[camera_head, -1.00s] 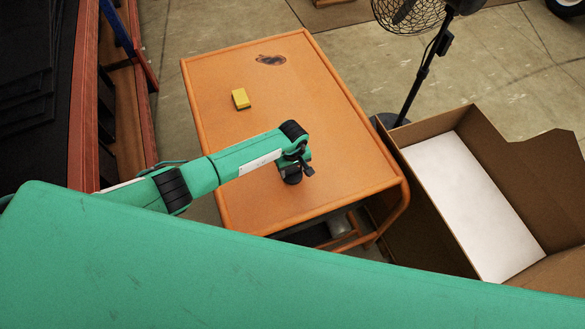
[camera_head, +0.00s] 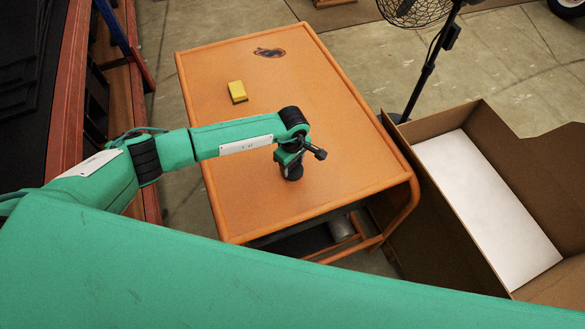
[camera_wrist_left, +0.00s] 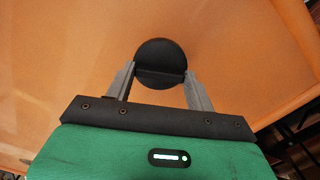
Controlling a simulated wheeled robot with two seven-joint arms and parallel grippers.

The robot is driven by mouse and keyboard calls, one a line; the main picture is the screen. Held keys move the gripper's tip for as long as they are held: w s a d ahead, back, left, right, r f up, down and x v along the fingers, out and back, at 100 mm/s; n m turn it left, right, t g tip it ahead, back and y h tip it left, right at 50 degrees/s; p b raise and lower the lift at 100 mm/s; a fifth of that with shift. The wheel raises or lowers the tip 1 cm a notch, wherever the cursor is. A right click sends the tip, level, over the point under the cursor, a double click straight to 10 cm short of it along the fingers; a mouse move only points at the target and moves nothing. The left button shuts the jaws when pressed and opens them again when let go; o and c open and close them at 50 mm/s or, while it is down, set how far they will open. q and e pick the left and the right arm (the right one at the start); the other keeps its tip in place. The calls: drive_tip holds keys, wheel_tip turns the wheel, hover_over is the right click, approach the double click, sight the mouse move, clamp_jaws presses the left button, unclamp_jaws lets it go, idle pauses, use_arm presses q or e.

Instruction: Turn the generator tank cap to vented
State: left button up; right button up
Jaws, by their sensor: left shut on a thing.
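The generator tank cap is a round black knob with a raised bar across it; it shows in the left wrist view (camera_wrist_left: 160,64) on an orange surface. In the head view the cap (camera_head: 292,172) is a small dark shape on the orange top (camera_head: 320,110), partly hidden by my gripper. My left gripper (camera_head: 290,163) points down at it, and in the left wrist view its two grey fingers (camera_wrist_left: 160,82) stand on either side of the cap, shut on it. No vented mark is legible. My right gripper is not in view.
A yellow block (camera_head: 237,92) and a dark oval patch (camera_head: 269,52) are on the far part of the orange top. An open cardboard box (camera_head: 490,200) stands to the right, with a black fan (camera_head: 425,70) behind it. A dark red-framed rack is at the left.

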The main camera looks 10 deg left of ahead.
use_arm(q)
drive_tip(key=n+b, duration=0.2)
drive_tip(key=n, duration=0.1)
drive_tip(key=shift+a+f+n, duration=0.1)
drive_tip(key=shift+f+n, duration=0.05)
drive_tip(key=shift+n, duration=0.25)
drive_tip(key=n+b, duration=0.2)
drive_tip(key=n, duration=0.1)
drive_tip(key=shift+n, duration=0.3)
drive_tip(key=n+b, duration=0.2)
drive_tip(key=n, duration=0.2)
drive_tip(key=shift+n+b, duration=0.5)
drive_tip(key=shift+n, duration=0.2)
drive_tip(key=shift+r, duration=0.2)
drive_tip(key=o, duration=1)
